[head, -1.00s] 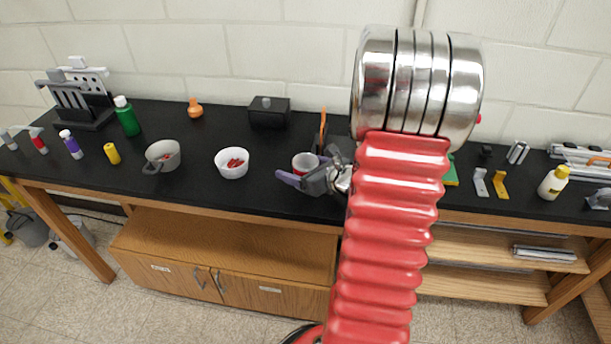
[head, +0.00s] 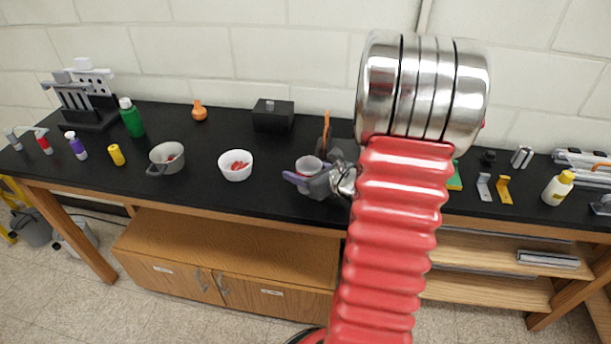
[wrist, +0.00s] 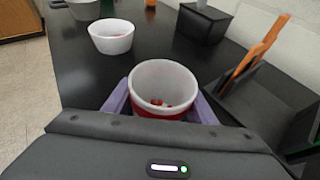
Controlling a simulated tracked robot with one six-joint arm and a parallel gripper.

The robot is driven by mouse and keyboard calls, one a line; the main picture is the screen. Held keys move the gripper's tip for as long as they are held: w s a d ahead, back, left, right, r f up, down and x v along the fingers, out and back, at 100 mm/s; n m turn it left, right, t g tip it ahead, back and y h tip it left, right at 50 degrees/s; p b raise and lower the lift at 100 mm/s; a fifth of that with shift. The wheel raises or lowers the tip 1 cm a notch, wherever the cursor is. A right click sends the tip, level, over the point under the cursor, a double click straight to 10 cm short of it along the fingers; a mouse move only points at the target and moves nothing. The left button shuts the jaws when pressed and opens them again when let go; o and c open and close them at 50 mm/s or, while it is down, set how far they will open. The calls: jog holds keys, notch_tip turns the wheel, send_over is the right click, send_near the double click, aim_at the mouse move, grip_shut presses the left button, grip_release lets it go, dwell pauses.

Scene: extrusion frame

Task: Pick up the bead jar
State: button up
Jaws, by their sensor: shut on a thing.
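The bead jar (wrist: 163,78) is a round, open jar with a white rim, a red outside and a few red beads at the bottom. It stands upright between the purple fingers of my gripper (wrist: 160,108), which touch it on both sides and are shut on it. In the head view the jar (head: 309,163) is at the middle of the black bench, with my gripper (head: 303,178) around it. The jar's lower part is hidden by my gripper in the wrist view, so I cannot tell whether it touches the bench.
A white bowl of red pieces (head: 235,166) and a grey pot (head: 166,158) stand to the left on the black bench (head: 270,196). A black box (head: 272,117) is behind. A black holder with an orange-handled tool (wrist: 262,48) is close on the jar's right.

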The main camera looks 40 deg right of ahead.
jog(key=shift+r, duration=0.1)
notch_tip(320, 180, up, 10)
dwell(0.6)
dwell(0.5)
jog(key=w+a+f+n+y, duration=0.1)
jog(key=w+a+f, duration=0.1)
jog(key=a, duration=0.8)
jog(key=w+a+f+n+y, duration=0.1)
jog(key=w+a+f, duration=0.2)
jog(key=a, duration=0.7)
jog(key=w+a+f+n+y, duration=0.1)
jog(key=w+a, duration=0.3)
jog(key=a, duration=0.7)
jog(key=shift+w+f+n+g+y, duration=0.3)
jog(key=shift+f+g+y, duration=0.15)
jog(key=shift+f, duration=0.3)
jog(key=shift+s, duration=0.1)
